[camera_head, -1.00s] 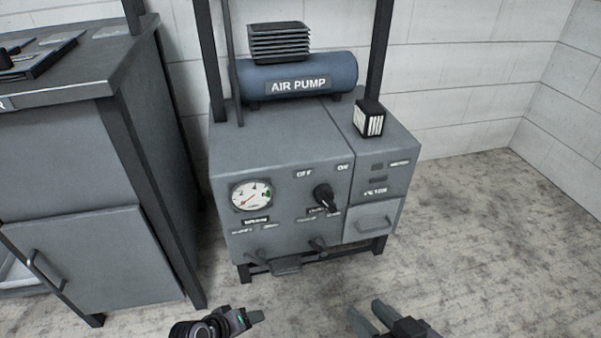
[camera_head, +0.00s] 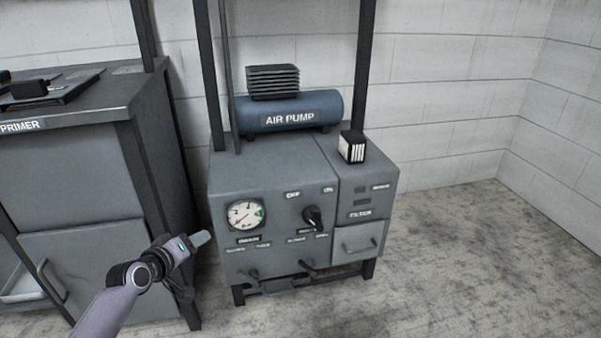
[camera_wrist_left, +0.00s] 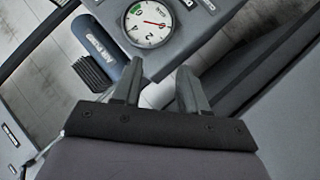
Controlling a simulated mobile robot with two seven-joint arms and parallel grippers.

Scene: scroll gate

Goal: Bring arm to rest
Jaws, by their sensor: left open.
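My left arm comes in from the lower left in the head view. Its gripper (camera_head: 200,240) is in front of the left workbench and left of the air pump cabinet (camera_head: 345,268), apart from the gauge and knob. In the left wrist view the two fingers (camera_wrist_left: 158,90) are spread with nothing between them, so the gripper is open and empty. The round gauge (camera_wrist_left: 149,24) shows beyond the fingertips in that view. My right gripper is not in view.
The blue air pump (camera_head: 290,117) sits on the cabinet, with a small black and white filter block (camera_head: 352,147) to its right. A black knob (camera_head: 312,216) and a white gauge (camera_head: 246,215) are on the front. The primer workbench (camera_head: 75,180) stands left. Floor (camera_head: 460,250) at right is clear.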

